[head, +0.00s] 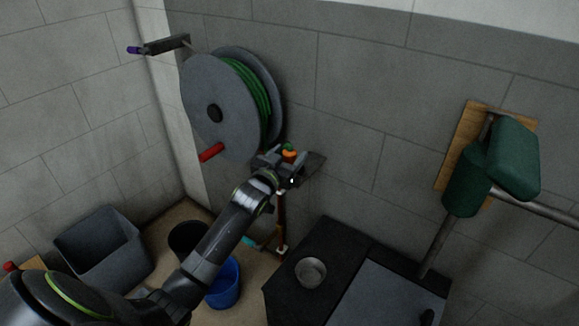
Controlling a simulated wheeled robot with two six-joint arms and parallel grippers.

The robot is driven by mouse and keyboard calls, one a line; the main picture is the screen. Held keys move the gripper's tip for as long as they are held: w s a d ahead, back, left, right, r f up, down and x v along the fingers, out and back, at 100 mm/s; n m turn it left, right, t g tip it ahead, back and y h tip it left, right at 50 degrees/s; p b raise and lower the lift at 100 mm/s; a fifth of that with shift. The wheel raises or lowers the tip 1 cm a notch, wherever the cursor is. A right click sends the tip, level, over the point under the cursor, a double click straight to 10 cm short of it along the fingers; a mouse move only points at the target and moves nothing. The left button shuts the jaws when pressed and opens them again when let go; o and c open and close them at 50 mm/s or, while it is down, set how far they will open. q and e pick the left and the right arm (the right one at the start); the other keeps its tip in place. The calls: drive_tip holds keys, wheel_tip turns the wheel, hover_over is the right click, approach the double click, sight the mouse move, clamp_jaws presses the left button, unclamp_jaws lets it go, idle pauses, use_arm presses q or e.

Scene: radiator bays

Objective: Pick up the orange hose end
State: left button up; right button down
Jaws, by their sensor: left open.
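The orange hose end (289,154) is a small orange piece with a bit of green on top. It sits at a small dark shelf (315,163) on the wall, just right of and below the hose reel (213,108) with its green hose (250,93). My left gripper (282,159) is open at the orange hose end, with its fingers near it. I cannot tell whether they touch it. My left arm comes up from the lower left and hides part of the shelf. My right gripper is not in view.
A grey bin (104,248), a black bucket (187,238) and a blue bucket (224,284) stand on the floor. A dark counter (337,247) bears a metal bowl (310,271). Green padded parts (512,160) hang on a wooden board (462,135) at the right.

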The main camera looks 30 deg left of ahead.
use_arm(q)
drive_tip(key=shift+w, duration=1.4)
drive_tip(key=c, duration=1.2)
